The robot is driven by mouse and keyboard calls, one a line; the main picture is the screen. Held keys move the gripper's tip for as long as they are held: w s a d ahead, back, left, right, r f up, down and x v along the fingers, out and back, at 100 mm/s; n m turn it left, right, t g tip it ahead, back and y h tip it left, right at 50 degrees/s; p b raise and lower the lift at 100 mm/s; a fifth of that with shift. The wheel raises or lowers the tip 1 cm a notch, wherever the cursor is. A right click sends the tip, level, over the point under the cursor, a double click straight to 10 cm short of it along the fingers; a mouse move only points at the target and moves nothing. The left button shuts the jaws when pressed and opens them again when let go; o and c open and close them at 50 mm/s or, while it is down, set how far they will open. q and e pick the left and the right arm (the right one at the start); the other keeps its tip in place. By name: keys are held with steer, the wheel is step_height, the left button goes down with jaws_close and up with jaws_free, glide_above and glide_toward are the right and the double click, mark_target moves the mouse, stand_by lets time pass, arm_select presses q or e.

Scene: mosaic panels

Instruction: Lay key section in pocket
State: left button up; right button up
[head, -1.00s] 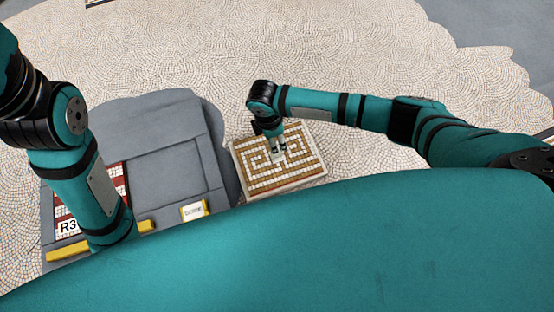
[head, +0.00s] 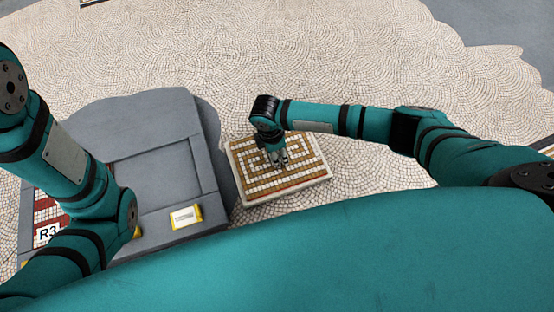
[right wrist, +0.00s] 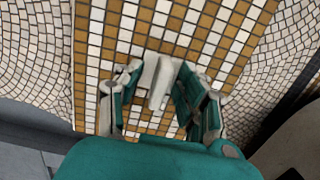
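The key section (head: 315,171) is a pale-edged panel of brown and white tiles in a key pattern, just right of the grey carrier. My right gripper (head: 281,161) is over its middle. In the right wrist view, the fingers of my right gripper (right wrist: 159,88) stand on both sides of a pale upright grip (right wrist: 160,76) on the panel's face. The gripper appears shut on this grip. Whether the panel is clear of the floor is hard to tell. An empty recessed pocket (head: 158,176) shows in the grey carrier. My left gripper is out of view.
The grey carrier (head: 145,124) has a yellow-edged label (head: 186,217) at its near edge. A red and white panel marked R3 (head: 47,234) is partly hidden behind my left arm. Pale mosaic floor (head: 235,60) is open beyond and around the panel.

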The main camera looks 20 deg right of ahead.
jaws_close()
stand_by(0.4)
steer(key=shift+r, duration=0.15)
